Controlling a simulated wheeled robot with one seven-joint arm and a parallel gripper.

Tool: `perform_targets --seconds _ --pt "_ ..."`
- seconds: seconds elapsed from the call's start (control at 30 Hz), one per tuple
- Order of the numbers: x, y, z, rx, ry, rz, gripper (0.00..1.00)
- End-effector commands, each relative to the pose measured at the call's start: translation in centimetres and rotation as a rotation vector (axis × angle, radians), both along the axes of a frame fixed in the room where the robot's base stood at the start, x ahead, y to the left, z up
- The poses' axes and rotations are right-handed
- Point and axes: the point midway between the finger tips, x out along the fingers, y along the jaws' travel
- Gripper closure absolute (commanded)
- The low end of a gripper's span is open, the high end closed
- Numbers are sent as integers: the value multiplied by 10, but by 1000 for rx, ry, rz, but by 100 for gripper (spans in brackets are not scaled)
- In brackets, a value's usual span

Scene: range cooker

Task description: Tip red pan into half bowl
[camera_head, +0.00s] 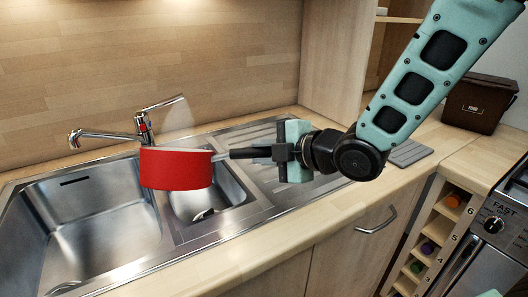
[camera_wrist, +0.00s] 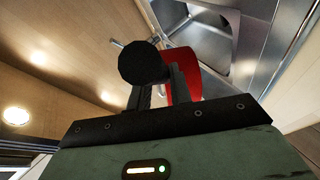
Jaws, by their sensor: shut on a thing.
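The red pan (camera_head: 176,169) is held in the air above the sink, in front of the small half bowl (camera_head: 205,203), and hides part of it. The pan looks close to level, with its inside hidden from this side. My gripper (camera_head: 278,152) is shut on the pan's dark handle (camera_head: 245,152), to the right of the pan. In the wrist view the red pan (camera_wrist: 181,72) shows behind the fingers (camera_wrist: 155,85), and the round handle end (camera_wrist: 139,62) sticks out toward the camera.
The large sink basin (camera_head: 95,225) lies left of the half bowl. A chrome tap (camera_head: 143,128) stands behind the sinks, close behind the pan. The ribbed drainer (camera_head: 255,138) lies to the right. A brown food box (camera_head: 480,103) stands at far right.

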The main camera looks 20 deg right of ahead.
Motion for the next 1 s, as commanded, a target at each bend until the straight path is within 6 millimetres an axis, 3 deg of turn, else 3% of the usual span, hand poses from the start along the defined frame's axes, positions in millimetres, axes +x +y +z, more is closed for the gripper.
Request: perform_targets --seconds 1.0 --pt "6 -1 7 43 84 1 100"
